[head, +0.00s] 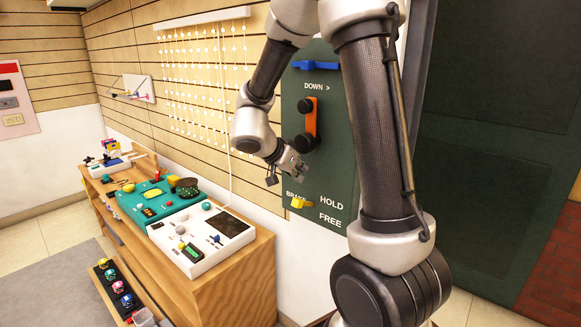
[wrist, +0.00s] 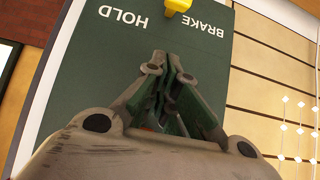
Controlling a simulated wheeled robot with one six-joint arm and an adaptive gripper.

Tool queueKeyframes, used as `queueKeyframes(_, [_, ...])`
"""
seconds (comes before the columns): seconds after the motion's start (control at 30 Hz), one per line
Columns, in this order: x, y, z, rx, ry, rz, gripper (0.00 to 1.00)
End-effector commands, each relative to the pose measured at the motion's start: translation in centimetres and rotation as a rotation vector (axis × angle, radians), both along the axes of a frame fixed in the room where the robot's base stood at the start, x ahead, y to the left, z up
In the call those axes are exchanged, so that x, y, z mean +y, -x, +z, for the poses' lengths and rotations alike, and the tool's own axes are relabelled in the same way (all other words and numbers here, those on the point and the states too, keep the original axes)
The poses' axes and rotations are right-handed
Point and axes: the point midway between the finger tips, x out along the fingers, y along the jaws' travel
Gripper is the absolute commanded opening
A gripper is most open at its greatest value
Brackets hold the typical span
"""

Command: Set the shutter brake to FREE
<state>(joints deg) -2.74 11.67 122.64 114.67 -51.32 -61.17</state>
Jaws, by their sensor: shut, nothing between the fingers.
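A dark green panel (head: 332,130) on the wall carries the yellow brake lever (head: 301,203) low down, beside the words BRAKE, HOLD and FREE. Which of the two words the lever points to is hard to tell. My gripper (head: 286,175) is in front of the panel, above the lever and apart from it. In the wrist view my gripper (wrist: 170,72) is shut and empty, with the yellow lever (wrist: 179,5) cut off by the top edge, beyond the fingertips. The words HOLD and BRAKE show upside down there; FREE is out of that view.
Higher on the panel are an orange crank (head: 311,125) with black knobs and a blue handle (head: 314,66). A wooden bench (head: 235,280) at the left holds a white control box (head: 188,262) and other items. My arm hides the panel's right side.

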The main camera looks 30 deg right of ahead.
Motion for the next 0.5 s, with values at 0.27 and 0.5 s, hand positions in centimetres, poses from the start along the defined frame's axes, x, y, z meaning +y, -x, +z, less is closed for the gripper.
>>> queueKeyframes(0.27, [-0.3, -0.1, -3.8, 0.004, 0.001, 0.003, 0.00])
queueKeyframes(0.5, [0.3, 0.1, -4.9, 0.001, 0.000, 0.001, 0.00])
